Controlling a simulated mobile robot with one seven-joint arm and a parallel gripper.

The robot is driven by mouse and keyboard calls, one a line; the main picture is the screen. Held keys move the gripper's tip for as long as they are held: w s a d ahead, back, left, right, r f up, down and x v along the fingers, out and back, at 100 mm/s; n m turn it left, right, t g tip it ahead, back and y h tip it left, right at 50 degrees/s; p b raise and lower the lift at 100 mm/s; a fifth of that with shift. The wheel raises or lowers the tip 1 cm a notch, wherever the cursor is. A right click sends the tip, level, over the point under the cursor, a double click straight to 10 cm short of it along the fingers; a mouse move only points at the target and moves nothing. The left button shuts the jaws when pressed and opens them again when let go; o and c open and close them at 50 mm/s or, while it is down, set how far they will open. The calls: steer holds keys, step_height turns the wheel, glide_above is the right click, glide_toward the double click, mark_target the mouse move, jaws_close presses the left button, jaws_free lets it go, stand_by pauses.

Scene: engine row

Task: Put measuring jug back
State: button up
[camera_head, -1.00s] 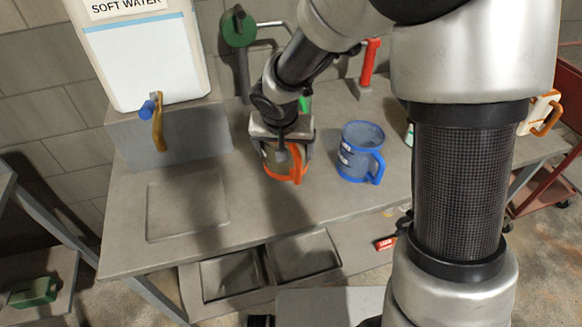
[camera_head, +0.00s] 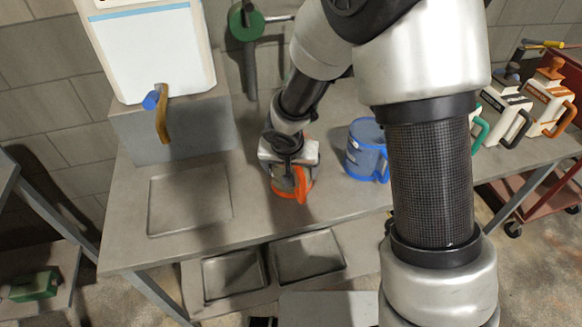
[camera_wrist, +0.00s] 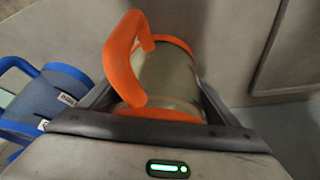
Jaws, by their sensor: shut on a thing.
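My gripper (camera_head: 291,172) is shut on a jug with an orange rim and handle (camera_head: 301,187), over the bench near its front edge. In the wrist view the held jug (camera_wrist: 168,78) shows a dull olive-grey body between the dark fingers, with its orange handle arching on the near side. Whether its base touches the bench I cannot tell. A blue jug (camera_head: 361,150) with pale labels stands upright on the bench just right of my gripper; it also shows at the left of the wrist view (camera_wrist: 45,98).
The bench (camera_head: 262,222) has a shallow recess (camera_head: 188,200) at left, empty. A soft water tank (camera_head: 150,50) with a brass tap (camera_head: 162,118) stands behind it. Two empty trays (camera_head: 308,257) sit below the front edge. Oil cans (camera_head: 545,108) stand at right.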

steer(key=shift+w, duration=0.1)
steer(key=o, duration=2)
steer(key=shift+f, duration=0.1)
steer(key=shift+r, duration=0.3)
steer(key=s+d+r+p, duration=0.1)
steer(key=s+d+r, duration=0.15)
steer(key=r, duration=0.55)
steer(key=s+d+r+p, duration=0.2)
steer(key=s+r, duration=0.2)
steer(key=r, duration=0.5)
steer(key=shift+n+t, duration=0.6)
steer(key=s+d+r, duration=0.3)
steer(key=s, duration=0.2)
steer(key=s+d+r, duration=0.3)
steer(key=s+r, duration=0.1)
steer(key=s, duration=0.1)
steer(key=s+d+r, duration=0.4)
steer(key=s, duration=0.1)
steer(key=shift+s+r, duration=0.1)
steer(key=shift+s, duration=0.25)
